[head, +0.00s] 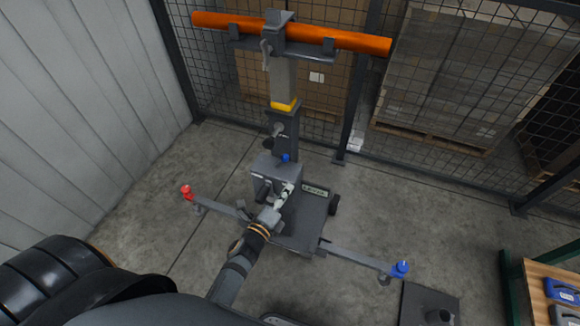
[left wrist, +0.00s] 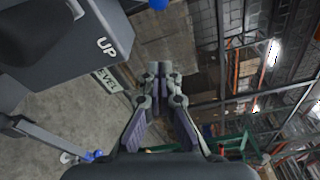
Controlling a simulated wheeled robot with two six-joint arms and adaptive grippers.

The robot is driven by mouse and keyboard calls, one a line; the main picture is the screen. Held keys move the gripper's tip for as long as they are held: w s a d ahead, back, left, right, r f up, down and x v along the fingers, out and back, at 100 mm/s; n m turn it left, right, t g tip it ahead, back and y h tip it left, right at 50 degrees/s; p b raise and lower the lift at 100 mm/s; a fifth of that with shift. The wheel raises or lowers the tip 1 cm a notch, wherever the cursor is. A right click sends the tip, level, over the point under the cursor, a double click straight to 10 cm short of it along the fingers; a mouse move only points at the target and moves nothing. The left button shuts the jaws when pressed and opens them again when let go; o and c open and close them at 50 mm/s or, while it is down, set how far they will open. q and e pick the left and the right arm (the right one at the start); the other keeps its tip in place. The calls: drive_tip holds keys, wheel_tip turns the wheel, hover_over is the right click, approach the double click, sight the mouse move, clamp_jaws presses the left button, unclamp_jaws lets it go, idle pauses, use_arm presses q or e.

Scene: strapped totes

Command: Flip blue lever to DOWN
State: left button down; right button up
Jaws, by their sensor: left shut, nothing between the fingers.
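A blue ball knob (head: 285,157), which looks like the end of the blue lever, shows at the upper edge of the grey box (head: 265,172) on the stand. Its shaft is hidden, so I cannot tell the lever's angle. At the top edge of the left wrist view a blue ball (left wrist: 158,4) is partly cut off, beside a box face marked "UP" (left wrist: 106,47). My left gripper (head: 288,189) is at the right side of the box, below the knob and apart from it. Its fingers (left wrist: 160,72) are together and empty. My right gripper is not in view.
The stand's base plate (head: 312,212) carries a "LEVEL" label. One outrigger ends in a red knob (head: 187,192), the other in a blue knob (head: 400,268). An orange pipe (head: 220,22) lies across the top. Mesh fencing stands behind; a wooden-topped bench (head: 537,290) is lower right.

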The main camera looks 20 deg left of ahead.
sight(281, 161)
use_arm(q)
drive_tip(key=w, duration=0.3)
drive_tip(key=w+d+p, duration=0.1)
drive_tip(key=w, duration=0.6)
drive_tip(key=shift+w+d+f, duration=0.1)
drive_tip(key=shift+w+d, duration=0.05)
drive_tip(key=shift+d, duration=0.15)
drive_tip(key=a, duration=0.1)
drive_tip(key=p, duration=0.1)
drive_tip(key=a, duration=0.1)
drive_tip(key=shift+s+a+r+p, duration=0.3)
drive_tip(key=shift+s+r+p, duration=0.05)
drive_tip(key=shift+r+p, duration=0.05)
drive_tip(key=shift+s+a+r, duration=0.15)
drive_tip(key=shift+s+a, duration=0.05)
drive_tip(key=shift+a, duration=0.4)
drive_tip(key=shift+d, duration=0.1)
